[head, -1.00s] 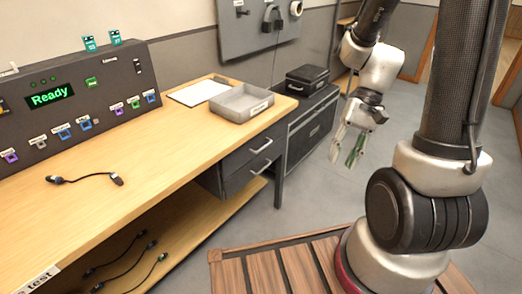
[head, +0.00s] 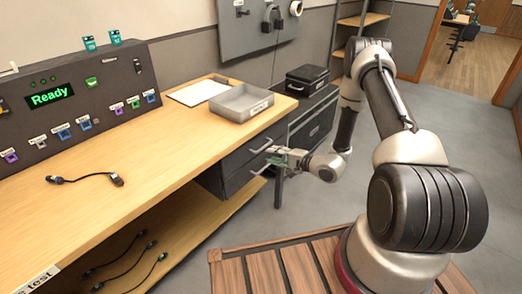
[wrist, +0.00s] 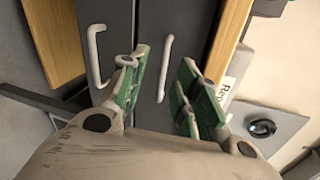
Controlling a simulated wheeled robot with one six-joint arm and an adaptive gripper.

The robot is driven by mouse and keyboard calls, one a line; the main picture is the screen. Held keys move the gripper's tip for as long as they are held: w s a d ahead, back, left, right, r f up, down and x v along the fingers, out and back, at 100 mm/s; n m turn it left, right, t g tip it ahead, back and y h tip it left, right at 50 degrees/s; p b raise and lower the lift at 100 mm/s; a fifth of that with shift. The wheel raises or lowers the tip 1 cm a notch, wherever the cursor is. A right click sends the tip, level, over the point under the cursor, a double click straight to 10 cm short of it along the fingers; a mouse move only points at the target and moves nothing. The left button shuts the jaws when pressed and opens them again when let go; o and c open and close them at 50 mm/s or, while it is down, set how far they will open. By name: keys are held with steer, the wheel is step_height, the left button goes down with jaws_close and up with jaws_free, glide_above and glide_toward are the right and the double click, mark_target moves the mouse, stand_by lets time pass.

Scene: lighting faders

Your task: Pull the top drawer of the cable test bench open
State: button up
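The cable test bench (head: 160,145) has two dark grey drawers under its right end, both looking closed. The top drawer (head: 236,160) has a light bar handle (head: 262,146). In the wrist view this handle (wrist: 165,68) shows between my two green-padded fingers. My gripper (head: 274,158) is open in front of the drawers, one finger on each side of the handle's line; it also fills the wrist view (wrist: 163,80). I cannot tell whether the fingers touch the handle. The lower drawer's handle (wrist: 95,55) lies outside the left finger, partly hidden in the head view.
A grey tray (head: 240,103) and a white sheet (head: 197,92) lie on the bench above the drawers. A dark cabinet with a black case (head: 307,80) stands just behind to the right. A wooden slatted platform (head: 270,270) is in front. Open floor lies right.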

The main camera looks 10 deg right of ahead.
mark_target(261, 149)
steer(key=shift+n, duration=0.8)
steer(key=x, duration=0.8)
steer(key=shift+w+d+r, duration=0.3)
steer(key=shift+r, duration=0.05)
jaws_close()
